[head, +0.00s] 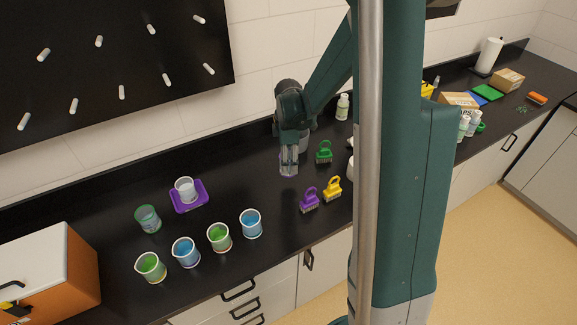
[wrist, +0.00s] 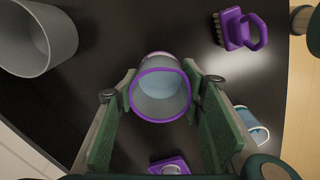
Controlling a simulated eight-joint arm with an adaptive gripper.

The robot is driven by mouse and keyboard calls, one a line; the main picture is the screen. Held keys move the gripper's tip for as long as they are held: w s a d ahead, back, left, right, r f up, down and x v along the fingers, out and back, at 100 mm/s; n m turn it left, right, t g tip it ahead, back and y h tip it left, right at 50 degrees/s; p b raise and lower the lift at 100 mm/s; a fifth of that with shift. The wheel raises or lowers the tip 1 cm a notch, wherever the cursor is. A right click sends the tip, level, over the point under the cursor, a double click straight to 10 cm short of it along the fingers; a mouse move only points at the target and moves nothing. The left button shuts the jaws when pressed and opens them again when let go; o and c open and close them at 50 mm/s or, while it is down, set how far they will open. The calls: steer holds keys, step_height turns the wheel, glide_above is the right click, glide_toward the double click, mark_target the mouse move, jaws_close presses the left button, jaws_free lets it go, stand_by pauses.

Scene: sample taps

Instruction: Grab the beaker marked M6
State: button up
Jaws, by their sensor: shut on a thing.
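My gripper (head: 289,153) is above the black counter, behind the beaker row. It is shut on a clear beaker with a purple rim (wrist: 161,95), one finger on each side of it in the wrist view. The inside looks pale, and no M6 label can be read. In the head view, several other beakers stand at the left: green ones (head: 151,267) (head: 219,237), blue ones (head: 186,252) (head: 251,223) and a teal one with a green rim (head: 148,219). Another beaker (head: 185,190) stands on a purple tray (head: 189,203). Their labels are too small to read.
A purple brush (head: 310,200), a yellow brush (head: 332,189) and a green brush (head: 324,152) stand to the right of my gripper. A white bottle (head: 342,107) stands behind them. An orange and white box (head: 75,270) is at front left. A pegboard (head: 115,65) hangs on the wall.

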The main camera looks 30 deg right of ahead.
steer(key=shift+r, duration=1.45)
